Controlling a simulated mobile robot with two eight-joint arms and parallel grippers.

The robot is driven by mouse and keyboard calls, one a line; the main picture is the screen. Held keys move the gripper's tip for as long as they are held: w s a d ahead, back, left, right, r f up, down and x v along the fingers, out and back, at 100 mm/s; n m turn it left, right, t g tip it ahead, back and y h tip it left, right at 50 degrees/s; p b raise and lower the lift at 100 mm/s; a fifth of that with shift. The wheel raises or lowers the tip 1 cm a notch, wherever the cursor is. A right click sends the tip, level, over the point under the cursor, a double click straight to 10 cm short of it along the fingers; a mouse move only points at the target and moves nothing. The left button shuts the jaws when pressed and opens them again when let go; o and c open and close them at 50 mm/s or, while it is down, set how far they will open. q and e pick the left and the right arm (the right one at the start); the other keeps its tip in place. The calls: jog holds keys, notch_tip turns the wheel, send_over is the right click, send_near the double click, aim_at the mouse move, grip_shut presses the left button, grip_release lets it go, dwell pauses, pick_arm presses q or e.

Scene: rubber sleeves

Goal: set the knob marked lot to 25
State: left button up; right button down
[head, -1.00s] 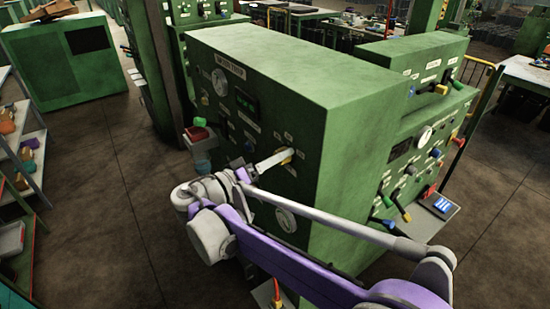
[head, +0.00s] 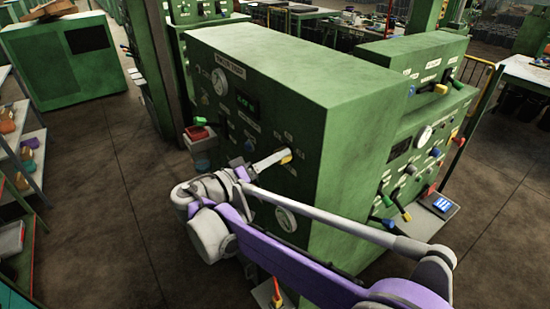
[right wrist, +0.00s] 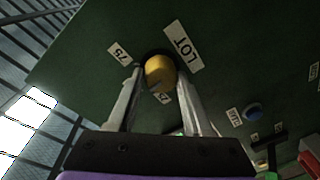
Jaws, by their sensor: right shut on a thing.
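The lot knob is a round yellow knob (right wrist: 160,73) on a dark green panel, with a LOT label (right wrist: 182,46) beside it and a 75 label (right wrist: 119,53) on its other side. Another small label below it is partly hidden by the knob. My right gripper (right wrist: 158,84) has one finger on each side of the knob and is shut on it. In the head view the right gripper (head: 277,160) reaches the yellow knob (head: 286,156) on the front of the green machine (head: 290,80). The knob's setting cannot be read. My left gripper is not in view.
The panel also carries a round gauge (head: 219,81), a small display (head: 246,103) and a white dial (head: 286,219). A blue knob (right wrist: 253,110) and a red part (right wrist: 308,160) lie off to the right in the wrist view. Open floor lies left of the machine.

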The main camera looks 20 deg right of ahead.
jog(key=shift+w+n+g, duration=0.1)
jog(key=shift+n+g, duration=0.5)
jog(key=shift+n, duration=3.7)
jog(key=shift+c, duration=1.6)
grip_release()
jog(key=v, duration=1.1)
jog(key=shift+r+b, duration=0.25)
jog(key=shift+b, duration=0.1)
jog(key=shift+d, duration=0.1)
